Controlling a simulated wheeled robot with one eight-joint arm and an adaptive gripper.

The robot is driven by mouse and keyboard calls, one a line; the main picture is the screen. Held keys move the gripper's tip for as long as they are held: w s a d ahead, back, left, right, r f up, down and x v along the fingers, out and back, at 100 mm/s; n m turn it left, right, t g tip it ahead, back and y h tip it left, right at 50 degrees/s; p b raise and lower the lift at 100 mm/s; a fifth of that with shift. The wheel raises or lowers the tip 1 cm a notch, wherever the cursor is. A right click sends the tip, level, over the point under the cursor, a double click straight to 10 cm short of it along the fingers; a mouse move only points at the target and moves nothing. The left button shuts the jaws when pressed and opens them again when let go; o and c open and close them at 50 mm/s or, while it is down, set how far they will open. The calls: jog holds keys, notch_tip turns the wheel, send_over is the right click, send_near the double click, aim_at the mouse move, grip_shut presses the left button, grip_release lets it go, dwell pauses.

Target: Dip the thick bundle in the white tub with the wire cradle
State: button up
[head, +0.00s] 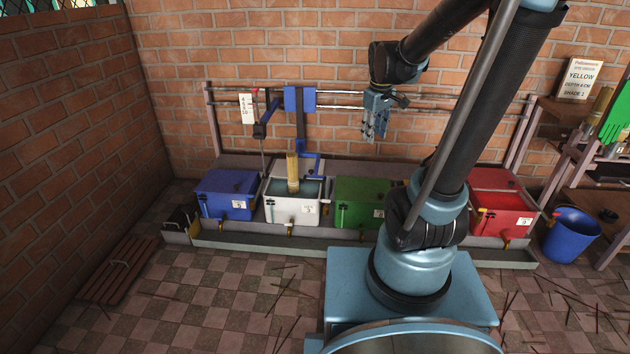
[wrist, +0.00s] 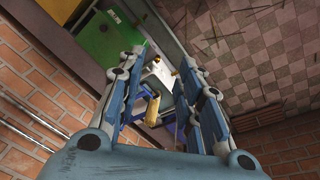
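The white tub (head: 291,211) stands in the row of tubs, between the blue and green ones, with greyish liquid inside. The thick tan bundle (head: 292,168) stands upright in it, its lower end in or at the liquid. A blue bracket (head: 301,140) hangs from the rails and reaches down beside the bundle; I cannot make out the wire cradle clearly. My gripper (head: 374,134) is empty, above and right of the white tub, over the green tub's area. In the wrist view its fingers (wrist: 165,62) are spread, with the bundle (wrist: 152,110) and white tub (wrist: 158,73) seen between them.
The blue tub (head: 226,192), green tub (head: 360,200) and red tub (head: 500,207) share the trough. A second arm with a dark rod (head: 262,130) hangs near the blue tub. Rails run along the brick wall. A blue bucket (head: 571,235) stands at right. Thin sticks litter the floor.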

jog(key=w+a+f+n, duration=0.25)
jog(key=w+a, duration=0.25)
jog(key=w, duration=0.4)
jog(key=n, duration=0.8)
send_over(315, 181)
jog(key=s, duration=0.3)
notch_tip(315, 181, down, 20)
jog(key=shift+m, duration=0.25)
jog(key=w+f, duration=0.1)
jog(key=f, duration=0.4)
jog(key=w+f, duration=0.1)
jog(key=f, duration=0.5)
jog(key=w+f, duration=0.1)
jog(key=f, duration=0.4)
jog(key=shift+f, duration=0.3)
grip_shut()
